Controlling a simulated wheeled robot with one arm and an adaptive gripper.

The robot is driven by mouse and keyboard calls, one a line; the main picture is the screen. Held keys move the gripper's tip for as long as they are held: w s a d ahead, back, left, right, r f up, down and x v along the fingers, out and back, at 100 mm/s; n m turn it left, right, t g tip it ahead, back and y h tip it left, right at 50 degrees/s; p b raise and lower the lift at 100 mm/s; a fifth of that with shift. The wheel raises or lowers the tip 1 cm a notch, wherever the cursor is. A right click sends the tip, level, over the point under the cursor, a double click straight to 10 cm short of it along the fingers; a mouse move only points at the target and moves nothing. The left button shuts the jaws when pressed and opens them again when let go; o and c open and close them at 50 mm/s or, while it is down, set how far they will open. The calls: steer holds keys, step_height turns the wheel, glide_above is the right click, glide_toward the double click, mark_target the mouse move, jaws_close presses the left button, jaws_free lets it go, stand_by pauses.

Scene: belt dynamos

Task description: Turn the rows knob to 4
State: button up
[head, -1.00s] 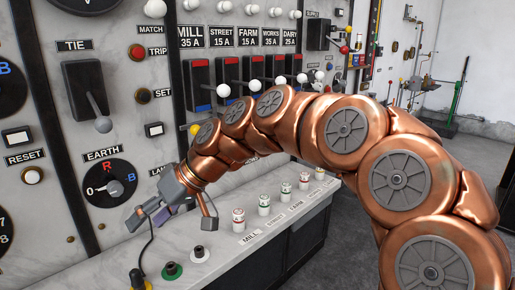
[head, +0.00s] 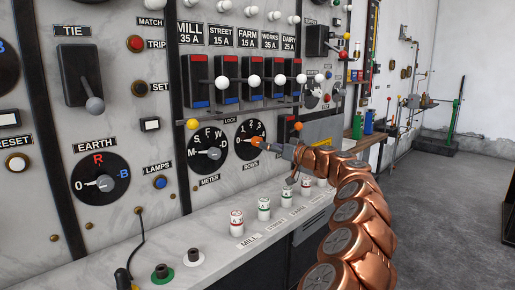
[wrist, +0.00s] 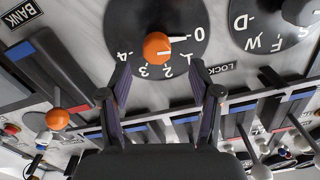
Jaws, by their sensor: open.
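The rows dial (head: 243,150) is a black disc numbered 0 to 4, with its label below it in the head view. Its orange knob (head: 256,142) sits at the centre and also shows in the wrist view (wrist: 157,47). There a white pointer mark on the knob's side points toward 0. My gripper (head: 275,147) is at the dial, facing the panel. In the wrist view my gripper (wrist: 161,68) is open, with one finger to either side and the knob centred just beyond the fingertips. I see no contact. The gripper partly hides the dial's right side in the head view.
The meter dial (head: 209,151) is just left of the rows dial. A lever with an orange ball (head: 298,126) stands close right of my gripper. Breaker levers with white balls (head: 253,80) jut out above. Several ringed white posts (head: 264,209) stand on the ledge below.

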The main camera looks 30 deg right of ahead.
mark_target(257, 142)
steer(key=shift+d+p+x, duration=0.15)
steer(key=shift+p+x, duration=0.3)
steer(key=shift+x, duration=1.45)
steer(key=shift+d+p+x, duration=0.15)
steer(key=shift+p+x, duration=0.25)
steer(key=shift+x, duration=1.5)
steer(key=shift+c, duration=0.2)
steer(key=c, duration=1.1)
